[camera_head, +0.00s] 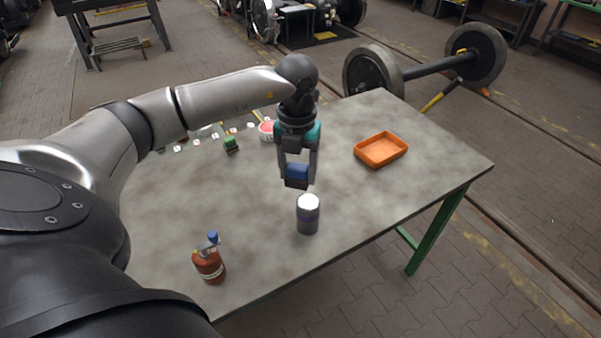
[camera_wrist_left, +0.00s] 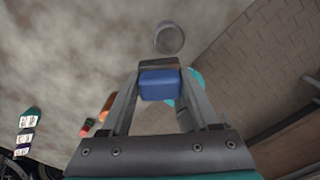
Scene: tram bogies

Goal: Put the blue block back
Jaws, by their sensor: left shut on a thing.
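The blue block (camera_head: 297,172) is held between the fingers of my left gripper (camera_head: 297,180), above the grey table (camera_head: 265,255). In the left wrist view the blue block (camera_wrist_left: 160,84) sits between the two fingers of the left gripper (camera_wrist_left: 160,68). The gripper is shut on it. The block hangs behind and above a grey can with a white top (camera_head: 308,214); the can also shows in the left wrist view (camera_wrist_left: 169,38), beyond the fingertips. My right gripper is not in view.
An orange tray (camera_head: 381,149) lies empty at the right of the table. A brown bottle with a blue cap (camera_head: 209,264) stands near the front left. A green item (camera_head: 231,144) and a red-and-white item (camera_head: 266,130) are at the back. The table's front right is clear.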

